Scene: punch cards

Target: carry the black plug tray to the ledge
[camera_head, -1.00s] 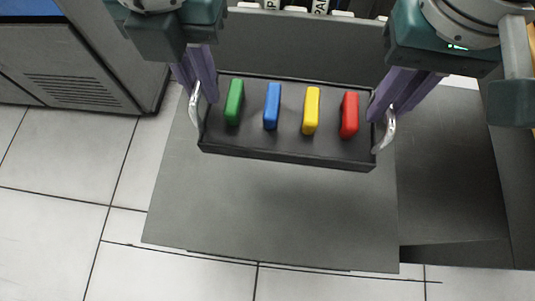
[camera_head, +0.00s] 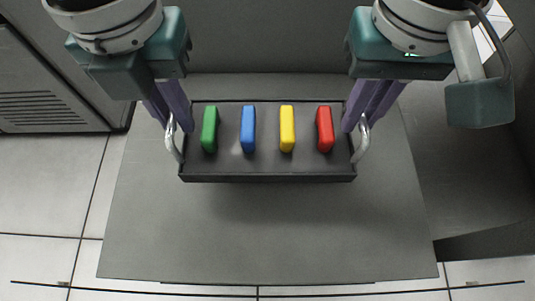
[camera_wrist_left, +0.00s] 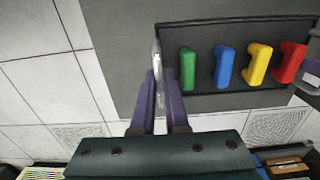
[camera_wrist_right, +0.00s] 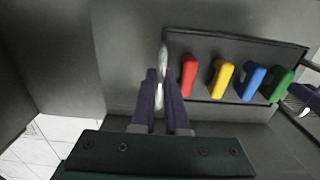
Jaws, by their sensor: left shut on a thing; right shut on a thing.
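The black plug tray (camera_head: 270,172) is held level above a grey surface in the head view. It carries a green plug (camera_head: 209,129), a blue plug (camera_head: 248,129), a yellow plug (camera_head: 287,128) and a red plug (camera_head: 325,129) in a row. My left gripper (camera_head: 172,122) is shut on the tray's left metal handle (camera_head: 174,143). My right gripper (camera_head: 360,120) is shut on the right metal handle (camera_head: 361,140). Both handles also show between the purple fingers in the left wrist view (camera_wrist_left: 158,75) and the right wrist view (camera_wrist_right: 162,75).
A flat grey surface (camera_head: 270,235) spreads under and in front of the tray, and its bare front part is clear. A grey cabinet with vent slots (camera_head: 40,105) stands at the left. Pale floor tiles (camera_head: 45,185) show at the left and front.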

